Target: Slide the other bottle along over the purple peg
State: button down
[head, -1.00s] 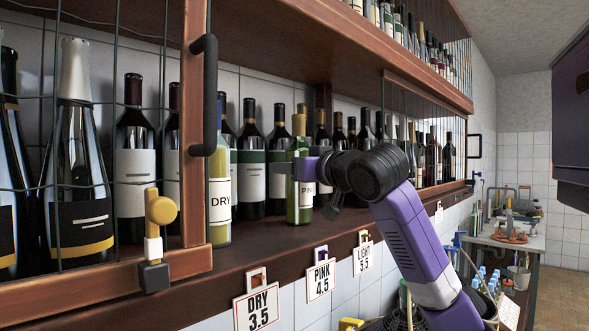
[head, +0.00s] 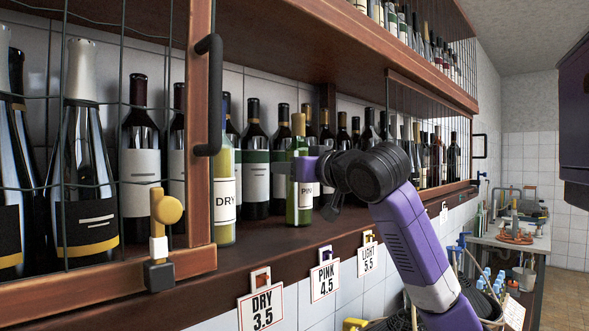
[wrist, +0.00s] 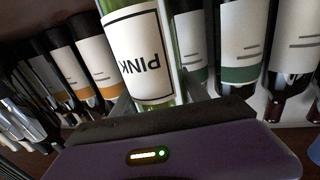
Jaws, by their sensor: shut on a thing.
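The green-yellow PINK bottle (head: 298,205) stands upright at the shelf front, its base at or very near the shelf board. My gripper (head: 303,167) is shut on its upper body from the right. In the wrist view the PINK label (wrist: 138,57) faces me between the jaws. The similar DRY bottle (head: 224,190) stands apart to the left, beside the wooden post. A small purple peg (head: 326,254) shows at the top of the PINK 4.5 tag (head: 325,281) on the shelf's front edge. The held bottle is left of that peg.
Dark wine bottles (head: 255,165) stand in a row close behind. A wooden post with a black handle (head: 208,95) and a wire-mesh door border the left. The DRY 3.5 tag (head: 262,307) and LIGHT 5.5 tag (head: 368,259) hang along the edge.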

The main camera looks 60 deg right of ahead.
jog(key=shift+w+a, duration=0.2)
jog(key=shift+a, duration=0.75)
jog(key=shift+w+a, duration=0.15)
jog(key=shift+a, duration=0.75)
jog(key=shift+w+a, duration=0.2)
jog(key=shift+a, duration=0.75)
jog(key=shift+c, duration=2.4)
grip_release()
jog(key=shift+s+f, duration=0.1)
jog(key=b+v, duration=0.2)
jog(key=v, duration=0.5)
jog(key=shift+s+a, duration=0.25)
jog(key=shift+s, duration=0.15)
jog(key=p+v, duration=0.1)
jog(key=v, duration=0.5)
jog(key=shift+s+a+p, duration=0.2)
jog(key=shift+s+p, duration=0.1)
jog(key=shift+p, duration=0.1)
